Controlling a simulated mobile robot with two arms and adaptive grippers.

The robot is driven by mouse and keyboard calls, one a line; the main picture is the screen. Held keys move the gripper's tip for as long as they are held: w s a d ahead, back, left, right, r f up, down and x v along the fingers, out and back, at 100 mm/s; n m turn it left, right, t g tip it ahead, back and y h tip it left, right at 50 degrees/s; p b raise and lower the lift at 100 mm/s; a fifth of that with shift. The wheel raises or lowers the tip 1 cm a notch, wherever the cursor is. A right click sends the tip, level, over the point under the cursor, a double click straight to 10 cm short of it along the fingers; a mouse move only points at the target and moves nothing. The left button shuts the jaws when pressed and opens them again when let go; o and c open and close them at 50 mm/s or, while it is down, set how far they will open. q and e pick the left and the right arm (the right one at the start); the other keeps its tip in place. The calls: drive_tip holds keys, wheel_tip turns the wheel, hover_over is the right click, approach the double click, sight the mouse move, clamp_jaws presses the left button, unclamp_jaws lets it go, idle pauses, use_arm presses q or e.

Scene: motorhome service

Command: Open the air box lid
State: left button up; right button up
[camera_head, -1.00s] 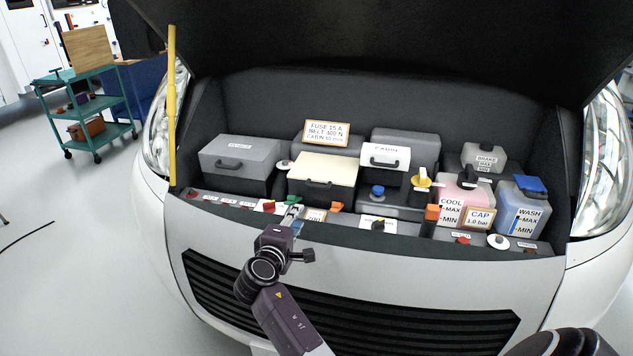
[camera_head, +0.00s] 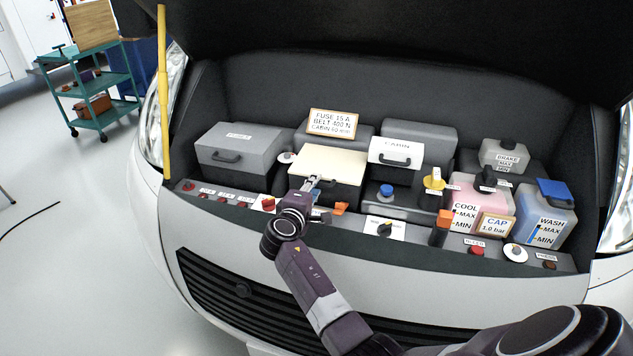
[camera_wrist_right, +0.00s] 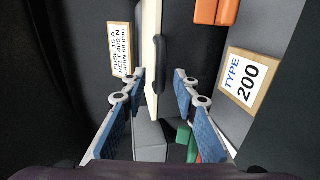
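A box with a closed cream lid (camera_head: 345,158) stands in the middle of the engine bay; I take it as the air box, though no name on it is readable. Its dark front handle is partly hidden by my right gripper (camera_head: 311,183) in the head view. In the right wrist view the cream lid (camera_wrist_right: 151,45) is seen edge-on, with the dark handle (camera_wrist_right: 160,62) beside it. My right gripper (camera_wrist_right: 159,84) is open, its blue-padded fingers spread on either side of the handle's line, with nothing clamped. Contact cannot be told. My left gripper is not in view.
A grey lidded box (camera_head: 238,150) stands left and a white-lidded CABIN box (camera_head: 396,151) right. A yellow prop rod (camera_head: 163,95) rises at left. The black hood (camera_head: 390,40) hangs overhead. A TYPE 200 card (camera_wrist_right: 245,82) is near the gripper.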

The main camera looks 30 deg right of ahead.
drive_tip(key=shift+w+d+f, duration=0.2)
drive_tip(key=shift+w+d, duration=0.25)
drive_tip(key=shift+d, duration=0.1)
drive_tip(key=shift+w+d+f, duration=0.15)
drive_tip(key=shift+w+d, duration=0.05)
drive_tip(key=shift+d, duration=0.1)
drive_tip(key=shift+w+d, duration=0.1)
drive_tip(key=c, duration=0.7)
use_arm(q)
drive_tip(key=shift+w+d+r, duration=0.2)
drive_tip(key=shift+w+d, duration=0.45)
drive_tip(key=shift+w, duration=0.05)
use_arm(e)
drive_tip(key=shift+f, duration=0.15)
clamp_jaws()
